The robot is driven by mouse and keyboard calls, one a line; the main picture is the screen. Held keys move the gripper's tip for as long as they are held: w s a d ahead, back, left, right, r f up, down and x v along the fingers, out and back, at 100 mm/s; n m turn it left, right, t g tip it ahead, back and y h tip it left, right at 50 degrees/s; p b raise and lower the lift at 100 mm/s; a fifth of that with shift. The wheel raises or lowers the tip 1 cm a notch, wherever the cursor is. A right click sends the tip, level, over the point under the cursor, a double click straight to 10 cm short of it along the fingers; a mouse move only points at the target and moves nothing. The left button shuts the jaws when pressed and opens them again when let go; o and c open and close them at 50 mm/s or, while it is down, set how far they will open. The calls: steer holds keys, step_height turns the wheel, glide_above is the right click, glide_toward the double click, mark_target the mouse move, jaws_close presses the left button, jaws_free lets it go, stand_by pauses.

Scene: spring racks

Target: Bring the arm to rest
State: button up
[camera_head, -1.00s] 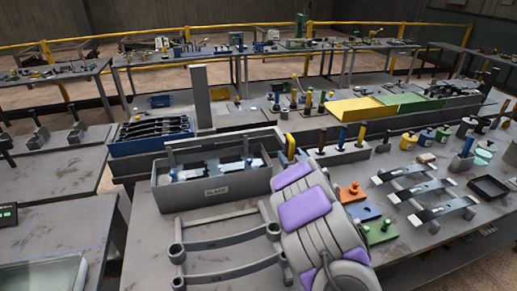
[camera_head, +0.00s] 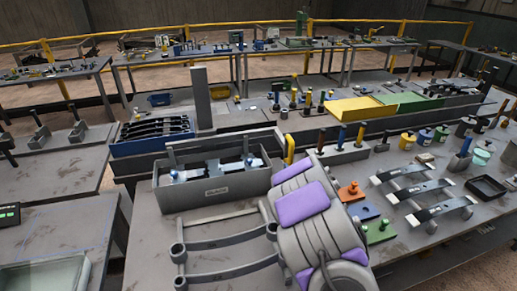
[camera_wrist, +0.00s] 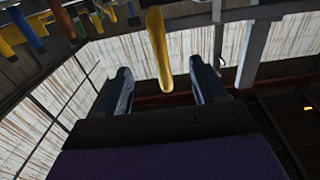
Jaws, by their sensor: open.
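My arm (camera_head: 315,225), grey with purple panels, is folded low at the front of the head view, over the near bench. My gripper (camera_wrist: 160,68) shows in the wrist view with its two dark fingers apart. A yellow bar-like thing (camera_wrist: 158,45) appears between the fingers in that picture. I cannot tell its distance, but no finger touches it visibly. In the head view the gripper's fingers cannot be made out.
A grey bin (camera_head: 215,190) with parts stands left of my arm. Curved leaf springs (camera_head: 225,240) lie in front of it. Orange, blue and green blocks (camera_head: 379,231) and more springs (camera_head: 440,209) are on the right. A blue crate (camera_head: 150,142) stands behind left.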

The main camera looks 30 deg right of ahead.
stand_by(0.5)
steer(key=s+a+r+m+g+h, duration=0.2)
steer(key=s+a+r+g+h, duration=0.1)
steer(key=s+a+r+g, duration=0.4)
steer(key=s+a+n+g+y, duration=0.4)
steer(key=s+a+g+y, duration=0.3)
steer(key=s+a, duration=2.2)
steer(key=s+g, duration=0.3)
steer(key=g, duration=0.2)
steer(key=shift+s+n, duration=0.4)
